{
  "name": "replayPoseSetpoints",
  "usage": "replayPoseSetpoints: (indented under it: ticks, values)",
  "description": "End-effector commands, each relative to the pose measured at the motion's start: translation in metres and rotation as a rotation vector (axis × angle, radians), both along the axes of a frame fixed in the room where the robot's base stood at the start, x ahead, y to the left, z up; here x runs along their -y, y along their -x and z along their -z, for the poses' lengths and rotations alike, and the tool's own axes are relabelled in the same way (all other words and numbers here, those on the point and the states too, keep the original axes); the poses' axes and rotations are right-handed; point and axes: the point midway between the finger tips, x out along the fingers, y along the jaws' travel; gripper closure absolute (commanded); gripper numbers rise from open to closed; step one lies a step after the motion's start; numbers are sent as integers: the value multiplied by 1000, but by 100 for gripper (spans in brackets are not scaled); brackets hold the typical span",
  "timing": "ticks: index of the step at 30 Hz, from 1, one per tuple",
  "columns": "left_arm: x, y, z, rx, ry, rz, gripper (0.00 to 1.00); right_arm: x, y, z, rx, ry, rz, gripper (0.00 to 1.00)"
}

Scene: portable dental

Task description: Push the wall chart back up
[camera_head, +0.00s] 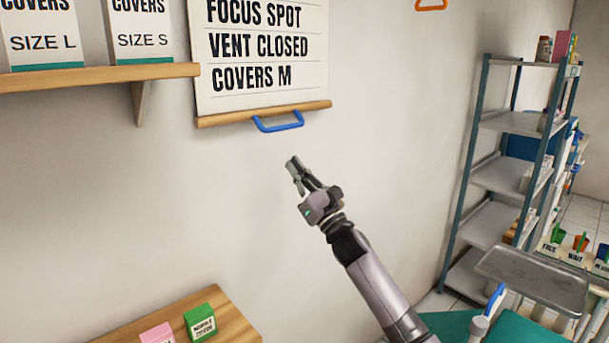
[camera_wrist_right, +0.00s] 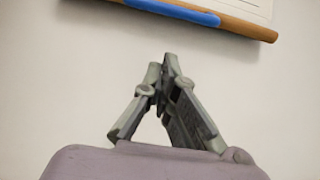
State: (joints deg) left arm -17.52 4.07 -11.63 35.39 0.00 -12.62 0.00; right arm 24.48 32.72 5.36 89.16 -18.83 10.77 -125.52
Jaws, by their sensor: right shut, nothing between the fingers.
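The wall chart (camera_head: 262,62) hangs on the wall at the top of the head view, with black printed words on white. A wooden bar (camera_head: 215,119) runs along its lower edge, and a blue handle (camera_head: 280,124) hangs from the bar. The chart's top is out of view. My right gripper (camera_head: 292,164) is shut and empty, below the blue handle and apart from it. In the right wrist view the shut fingertips (camera_wrist_right: 168,62) point up toward the bar (camera_wrist_right: 240,27) and the blue handle (camera_wrist_right: 172,11), with bare wall between. My left gripper is not in view.
A wooden shelf (camera_head: 100,78) with boxes of covers is left of the chart. A wooden surface (camera_head: 232,322) with a green box (camera_head: 200,321) and a pink box (camera_head: 157,334) is below. A metal rack (camera_head: 497,174) and a tray (camera_head: 533,280) stand right. The wall around the gripper is clear.

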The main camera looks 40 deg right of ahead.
Motion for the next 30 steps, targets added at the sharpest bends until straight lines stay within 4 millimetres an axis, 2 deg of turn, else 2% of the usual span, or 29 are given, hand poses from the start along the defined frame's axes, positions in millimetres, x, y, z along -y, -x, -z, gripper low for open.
replayPoseSetpoints:
  ticks: [1,3,6,9,14,25,30]
  values:
    - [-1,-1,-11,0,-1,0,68,0,-10,-13,3,-2,0,100]
    - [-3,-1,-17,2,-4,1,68,-1,-21,-20,2,-2,0,100]
    - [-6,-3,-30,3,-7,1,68,-2,-23,-37,1,1,0,100]
    - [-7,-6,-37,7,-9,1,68,-2,-25,-45,0,1,-1,100]
    - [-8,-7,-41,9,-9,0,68,-2,-27,-51,-1,-2,-1,100]
    - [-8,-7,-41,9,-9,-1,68,-1,-28,-51,-1,-1,-1,100]
    - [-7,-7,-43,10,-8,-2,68,8,-28,-62,0,3,-1,100]
